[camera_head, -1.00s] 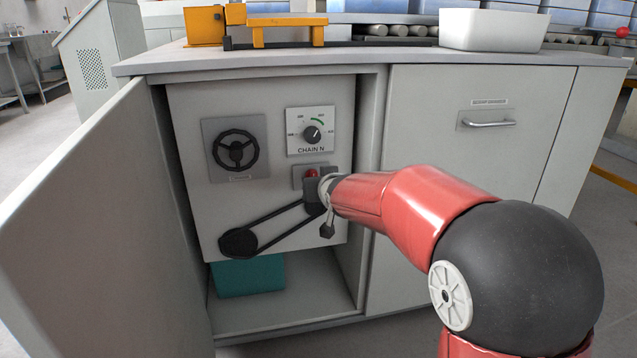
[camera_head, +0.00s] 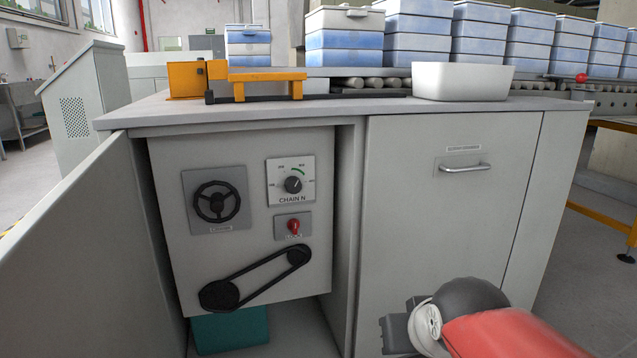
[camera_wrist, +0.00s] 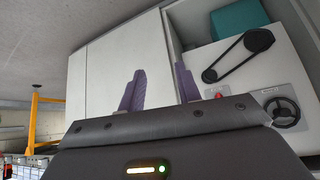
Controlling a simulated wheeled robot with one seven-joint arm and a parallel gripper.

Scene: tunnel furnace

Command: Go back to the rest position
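My gripper (camera_head: 400,332) is low at the right in the head view, in front of the cabinet's closed right door (camera_head: 450,220). In the wrist view my gripper (camera_wrist: 160,88) shows two purple fingers spread well apart with nothing between them. It is apart from the control panel (camera_head: 250,260) inside the open cabinet. The panel carries a black handwheel (camera_head: 217,204), a dial marked CHAIN N (camera_head: 292,184), a red switch (camera_head: 294,226) and a black belt drive (camera_head: 258,276).
The open cabinet door (camera_head: 90,250) stands at the left. A teal box (camera_head: 231,332) is at the cabinet's bottom. The countertop (camera_head: 340,109) holds a white bin (camera_head: 462,82) and a yellow fixture (camera_head: 268,77). Stacked blue-and-white boxes (camera_head: 343,42) stand behind. Floor at the right is open.

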